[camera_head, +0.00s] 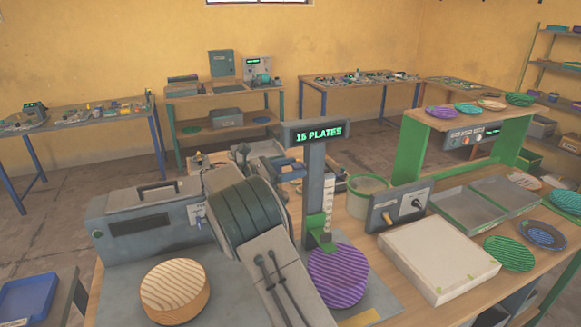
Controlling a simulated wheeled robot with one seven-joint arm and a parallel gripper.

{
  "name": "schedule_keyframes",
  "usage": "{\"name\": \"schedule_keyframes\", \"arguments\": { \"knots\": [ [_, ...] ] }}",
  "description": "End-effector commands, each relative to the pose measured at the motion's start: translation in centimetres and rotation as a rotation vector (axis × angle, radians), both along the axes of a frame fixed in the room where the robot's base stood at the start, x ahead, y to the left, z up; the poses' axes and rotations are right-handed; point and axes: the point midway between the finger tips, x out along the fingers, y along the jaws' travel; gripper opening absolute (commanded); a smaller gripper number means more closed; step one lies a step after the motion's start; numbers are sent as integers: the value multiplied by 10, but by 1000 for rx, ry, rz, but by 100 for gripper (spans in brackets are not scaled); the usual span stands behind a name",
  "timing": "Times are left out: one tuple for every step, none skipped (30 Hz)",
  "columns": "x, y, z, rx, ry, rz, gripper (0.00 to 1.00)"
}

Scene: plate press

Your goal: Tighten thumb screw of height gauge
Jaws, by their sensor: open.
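The height gauge (314,185) is a dark upright post with a pale ruled scale (328,203) on its right side. A display (317,132) on top reads "15 PLATES" in green. A green slider (318,228) sits low on the post, close above a purple ribbed stack of plates (338,272). I cannot make out the thumb screw on the slider. My grey arm, with a dark green ribbed joint, rises from the bottom just left of the gauge. I cannot make out my gripper.
A grey machine box (150,220) and a round wooden block (174,290) stand left of my arm. Right of the gauge are a switch panel (399,204), a pale flat block (438,260) and grey trays (467,209). A green-framed shelf (408,152) rises behind them.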

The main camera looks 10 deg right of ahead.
Motion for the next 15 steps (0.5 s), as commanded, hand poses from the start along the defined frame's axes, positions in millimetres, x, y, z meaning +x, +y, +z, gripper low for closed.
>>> {"name": "schedule_keyframes", "arguments": {
  "knots": [
    [0,0,0,0,0,0,56],
    [0,0,0,0,0,0,56],
    [0,0,0,0,0,0,56],
    [0,0,0,0,0,0,56],
    [0,0,0,0,0,0,56],
    [0,0,0,0,0,0,56],
    [0,0,0,0,-1,0,51],
    [0,0,0,0,-1,0,42],
    [0,0,0,0,-1,0,31],
    [0,0,0,0,-1,0,23],
    [0,0,0,0,-1,0,15],
    [0,0,0,0,-1,0,11],
    [0,0,0,0,-1,0,11],
    [0,0,0,0,-1,0,12],
    [0,0,0,0,-1,0,12]
  ]
}}
